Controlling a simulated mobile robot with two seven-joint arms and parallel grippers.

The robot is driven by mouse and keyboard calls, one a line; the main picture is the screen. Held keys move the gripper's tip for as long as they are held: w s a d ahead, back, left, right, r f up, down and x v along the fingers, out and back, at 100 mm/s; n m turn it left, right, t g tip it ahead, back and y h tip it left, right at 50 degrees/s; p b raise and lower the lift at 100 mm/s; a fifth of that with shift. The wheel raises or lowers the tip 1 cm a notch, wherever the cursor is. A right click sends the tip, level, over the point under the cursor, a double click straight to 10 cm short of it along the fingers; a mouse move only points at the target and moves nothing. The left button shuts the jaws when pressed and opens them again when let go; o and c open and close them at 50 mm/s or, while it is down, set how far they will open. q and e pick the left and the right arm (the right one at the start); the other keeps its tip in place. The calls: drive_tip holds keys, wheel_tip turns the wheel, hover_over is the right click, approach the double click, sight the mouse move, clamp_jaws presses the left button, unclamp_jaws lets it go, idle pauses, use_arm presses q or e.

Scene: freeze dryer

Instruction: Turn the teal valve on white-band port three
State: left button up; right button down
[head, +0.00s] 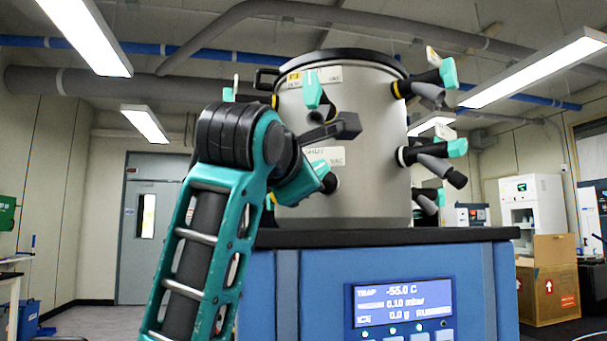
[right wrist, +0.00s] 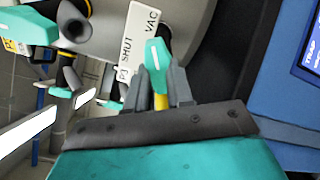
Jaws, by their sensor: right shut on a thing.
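My right gripper (right wrist: 163,92) is shut on a teal valve handle (right wrist: 157,56), with one dark finger on each side of it. A white label (right wrist: 138,45) reading SHUT and VAC lies just beside the handle. In the head view my right arm rises from below, and its gripper end (head: 322,183) is at the front of the steel chamber (head: 365,185), just below that label; the held handle is hard to make out there. My left gripper is not in view.
More teal valves (head: 457,148) stand on the chamber's right side, one port with a white band (head: 401,156). The blue cabinet (head: 300,290) with a lit display (head: 403,304) stands below.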

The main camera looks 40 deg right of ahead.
drive_tip(key=n, duration=0.3)
drive_tip(key=shift+f+n, duration=0.15)
drive_tip(key=shift+n, duration=0.15)
drive_tip(key=n, duration=0.2)
drive_tip(key=shift+s+n, duration=0.15)
drive_tip(key=shift+n, duration=0.25)
drive_tip(key=n, duration=0.5)
drive_tip(key=shift+s+d+f, duration=0.1)
drive_tip(key=shift+s+d, duration=0.05)
drive_tip(key=shift+d, duration=0.05)
drive_tip(key=n, duration=0.4)
drive_tip(key=shift+s, duration=0.1)
drive_tip(key=n, duration=0.3)
drive_tip(key=shift+s+d+n, duration=0.1)
drive_tip(key=shift+n, duration=0.2)
drive_tip(key=n, duration=0.4)
drive_tip(key=shift+s+r+n+p, duration=0.1)
drive_tip(key=shift+r+n+p, duration=0.1)
drive_tip(key=shift+n+p, duration=0.2)
